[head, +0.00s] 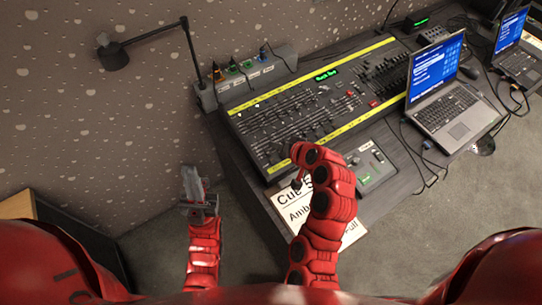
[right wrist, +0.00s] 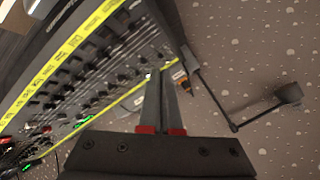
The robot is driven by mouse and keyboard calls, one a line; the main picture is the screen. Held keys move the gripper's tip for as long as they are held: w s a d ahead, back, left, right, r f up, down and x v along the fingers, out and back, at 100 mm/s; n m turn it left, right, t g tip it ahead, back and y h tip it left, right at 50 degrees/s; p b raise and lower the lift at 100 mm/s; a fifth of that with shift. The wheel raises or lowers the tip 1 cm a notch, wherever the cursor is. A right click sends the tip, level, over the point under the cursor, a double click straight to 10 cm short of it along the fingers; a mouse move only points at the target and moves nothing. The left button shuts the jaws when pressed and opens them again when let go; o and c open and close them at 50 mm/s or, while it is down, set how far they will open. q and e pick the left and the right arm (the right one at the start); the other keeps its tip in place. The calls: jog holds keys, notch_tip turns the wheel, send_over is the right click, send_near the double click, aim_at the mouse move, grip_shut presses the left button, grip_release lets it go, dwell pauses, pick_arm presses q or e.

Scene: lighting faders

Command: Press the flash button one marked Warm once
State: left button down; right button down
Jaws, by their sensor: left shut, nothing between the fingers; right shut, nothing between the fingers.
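The lighting console (head: 315,105) lies on the dark desk, with rows of faders and small buttons between two yellow label strips. It also shows tilted in the right wrist view (right wrist: 85,65). The labels are too small to read, so I cannot tell which flash button is marked Warm. My right gripper (head: 297,183) is by the console's front edge, mostly hidden by my red arm. Its two dark fingers (right wrist: 160,82) are shut and empty, and reach toward the console's end in the right wrist view. My left gripper (head: 192,184) is shut and empty, left of the desk.
A laptop (head: 447,100) is at the right. A cue sheet (head: 345,232) and a small panel (head: 371,165) lie in front of the console.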

aim_at(273, 161)
jog(key=shift+f, duration=0.15)
jog(key=shift+w+a+f+b, duration=0.15)
jog(key=shift+f+b, duration=0.75)
jog(key=shift+f, duration=0.5)
jog(key=shift+w+f+b, duration=0.1)
jog(key=shift+f+b, duration=0.75)
jog(key=shift+f, duration=0.6)
jog(key=shift+w+a+f+b, duration=0.15)
jog(key=shift+f+b, duration=0.75)
jog(key=shift+f, duration=0.5)
jog(key=shift+d, duration=0.1)
jog(key=shift+f+b, duration=0.45)
jog(key=shift+f, duration=0.3)
jog(key=shift+r, duration=0.75)
